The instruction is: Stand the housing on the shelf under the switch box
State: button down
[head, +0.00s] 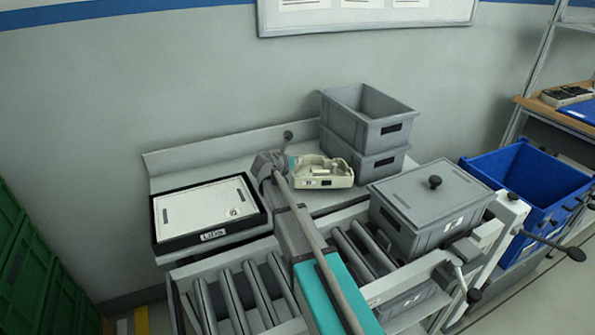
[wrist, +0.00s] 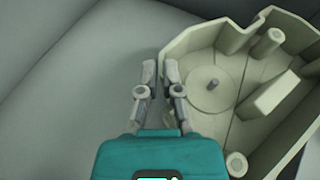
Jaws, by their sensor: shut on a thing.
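The housing (head: 322,175) is a cream, open-topped shell over the grey bench at the foot of the back wall. In the wrist view the housing (wrist: 210,90) fills the right side, with posts, ribs and a round floor boss inside. My gripper (wrist: 160,74) is shut on the housing's left wall, one finger on each side of it. In the head view my arm partly hides the gripper. I cannot tell whether the housing touches the bench. I cannot make out the switch box or the shelf under it.
A tray with a white lid (head: 205,210) lies left of my arm. Stacked grey crates (head: 368,130) stand right behind the housing. A lidded grey crate (head: 432,205) sits on the roller conveyor (head: 240,290). A blue bin (head: 530,180) and a wooden-topped rack (head: 540,104) are at right.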

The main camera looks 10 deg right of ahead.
aim_at(299, 166)
dwell(0.3)
jog(key=shift+w+d+f+b, duration=0.15)
jog(key=shift+w+f+b, duration=0.2)
jog(key=shift+f+b, duration=1.65)
jog(key=shift+f, duration=0.1)
jog(key=c, duration=0.8)
grip_release()
jog(key=shift+s+a+r+p, duration=0.3)
jog(key=shift+s+r, duration=0.05)
jog(key=shift+r, duration=0.05)
jog(key=p+v, duration=0.3)
jog(key=v, duration=0.7)
jog(key=shift+p, duration=0.35)
jog(key=shift+s+a+r, duration=0.1)
jog(key=shift+s+a, duration=0.2)
jog(key=shift+a, duration=0.1)
